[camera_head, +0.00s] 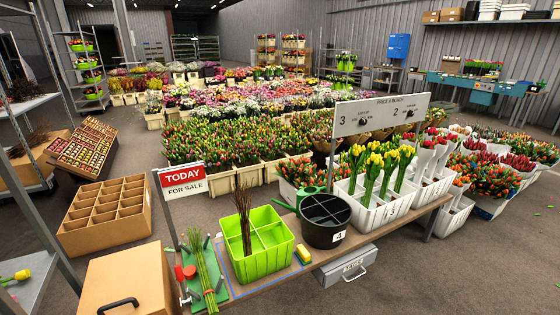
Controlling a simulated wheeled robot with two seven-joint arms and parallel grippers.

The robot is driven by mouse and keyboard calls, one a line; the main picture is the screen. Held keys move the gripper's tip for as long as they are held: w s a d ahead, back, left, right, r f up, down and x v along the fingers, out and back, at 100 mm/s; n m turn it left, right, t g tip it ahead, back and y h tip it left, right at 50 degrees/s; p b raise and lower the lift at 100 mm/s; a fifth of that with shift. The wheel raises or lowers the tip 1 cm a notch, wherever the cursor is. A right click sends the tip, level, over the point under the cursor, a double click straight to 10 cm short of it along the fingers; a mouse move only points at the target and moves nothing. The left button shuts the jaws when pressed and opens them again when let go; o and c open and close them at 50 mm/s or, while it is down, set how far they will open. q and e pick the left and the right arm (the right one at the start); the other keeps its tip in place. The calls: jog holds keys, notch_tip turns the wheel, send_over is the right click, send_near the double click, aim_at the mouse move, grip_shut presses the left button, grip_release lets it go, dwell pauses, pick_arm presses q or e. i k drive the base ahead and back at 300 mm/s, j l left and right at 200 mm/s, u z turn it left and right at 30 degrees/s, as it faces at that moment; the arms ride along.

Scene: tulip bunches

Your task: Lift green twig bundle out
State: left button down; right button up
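A bundle of thin green stems (203,268) lies lengthwise on a green board (221,286) at the table's left end. Its upper end fans out and its lower end reaches the front edge of the board. Red round parts (184,272) sit beside it on the left. A bright green divided crate (262,262) stands just right of the board. Neither of my grippers is in view.
A black bucket (325,232) stands right of the crate, with a green watering can (298,201) behind it. A yellow object (303,253) lies near the table edge. White tubs (385,208) hold yellow tulips. A red-and-white sign (184,180) rises behind the board.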

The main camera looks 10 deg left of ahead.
aim_at(208, 292)
jog(key=u, duration=0.4)
jog(key=j+u, duration=0.1)
jog(key=u, duration=0.3)
jog(key=i+u, duration=0.1)
jog(key=u, duration=0.3)
